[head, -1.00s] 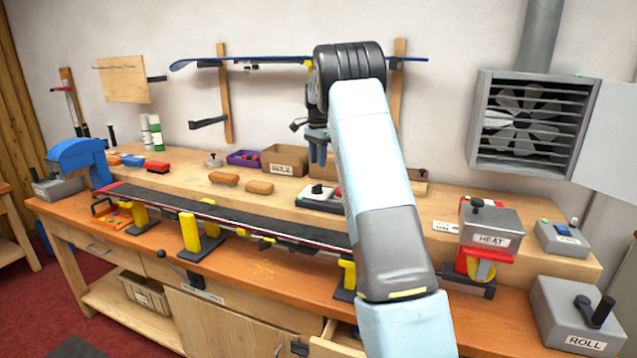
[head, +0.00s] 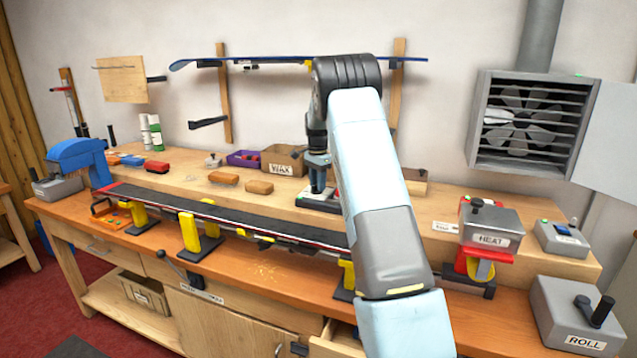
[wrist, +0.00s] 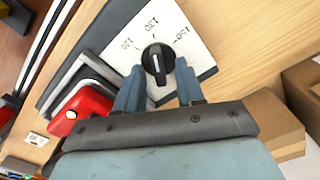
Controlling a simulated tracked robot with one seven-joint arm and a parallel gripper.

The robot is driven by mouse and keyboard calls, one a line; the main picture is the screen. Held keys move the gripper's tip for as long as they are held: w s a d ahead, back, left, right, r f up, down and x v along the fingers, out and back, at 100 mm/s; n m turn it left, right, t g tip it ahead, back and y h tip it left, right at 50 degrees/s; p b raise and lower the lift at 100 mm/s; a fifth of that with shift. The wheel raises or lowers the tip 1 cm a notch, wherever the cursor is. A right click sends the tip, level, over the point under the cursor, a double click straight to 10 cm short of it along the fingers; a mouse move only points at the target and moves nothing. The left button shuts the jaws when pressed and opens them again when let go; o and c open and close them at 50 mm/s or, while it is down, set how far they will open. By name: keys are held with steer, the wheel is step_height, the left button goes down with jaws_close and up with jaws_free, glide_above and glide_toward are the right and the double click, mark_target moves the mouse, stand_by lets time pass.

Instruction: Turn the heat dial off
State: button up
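The dial is a black round knob (wrist: 157,61) with a pale line on its grip, on a white plate (wrist: 192,52) printed with numbers such as 120, 130 and 150. In the head view its unit (head: 310,201) sits on the bench shelf, partly hidden by my arm. My gripper (wrist: 159,68) is open, with a blue-grey finger on either side of the knob. I cannot tell whether the fingers touch it. In the head view my gripper (head: 319,189) points down at the unit. A grey box labelled HEAT (head: 491,239) stands further right.
A red-handled iron (wrist: 93,106) lies beside the dial unit in the wrist view. A WAX box (head: 283,168) stands behind left. A long ski (head: 240,219) lies clamped along the bench front. A ROLL box (head: 585,342) is at far right.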

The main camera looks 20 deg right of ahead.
jaws_close()
